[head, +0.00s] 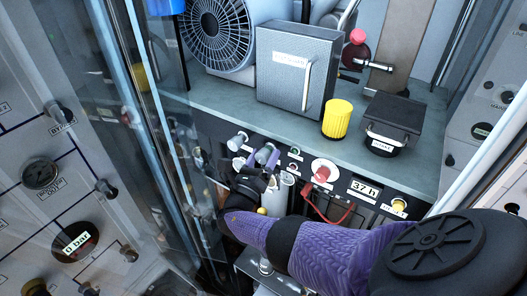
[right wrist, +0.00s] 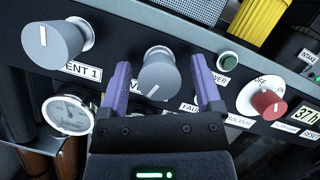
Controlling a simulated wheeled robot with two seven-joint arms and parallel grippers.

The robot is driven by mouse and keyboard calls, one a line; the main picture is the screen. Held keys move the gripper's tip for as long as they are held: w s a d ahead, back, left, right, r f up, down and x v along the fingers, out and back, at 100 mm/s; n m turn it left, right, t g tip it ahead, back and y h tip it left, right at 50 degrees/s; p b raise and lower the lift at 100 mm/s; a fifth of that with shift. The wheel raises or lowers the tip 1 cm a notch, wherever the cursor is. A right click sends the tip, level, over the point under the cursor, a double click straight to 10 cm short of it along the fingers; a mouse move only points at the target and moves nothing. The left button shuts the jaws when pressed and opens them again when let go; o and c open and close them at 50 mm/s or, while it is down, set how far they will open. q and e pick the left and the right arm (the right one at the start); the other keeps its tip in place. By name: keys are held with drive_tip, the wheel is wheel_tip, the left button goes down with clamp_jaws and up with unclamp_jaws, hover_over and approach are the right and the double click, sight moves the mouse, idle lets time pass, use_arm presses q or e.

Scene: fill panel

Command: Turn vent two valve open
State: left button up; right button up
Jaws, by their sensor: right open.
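The vent two valve is a grey round knob (right wrist: 157,76) on the dark panel front. In the head view the right gripper (head: 266,160) reaches the panel front and partly covers the knob. My left gripper is not in view.
A similar grey knob (right wrist: 58,42), labelled VENT 1, is close on the left, with a round gauge (right wrist: 68,114) below. A green button (right wrist: 228,62) and a red isolator knob (right wrist: 268,103) are to the right. A yellow cylinder (head: 337,118) stands on the shelf above.

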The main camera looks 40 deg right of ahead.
drive_tip(key=v, duration=1)
drive_tip(key=shift+b, duration=0.3)
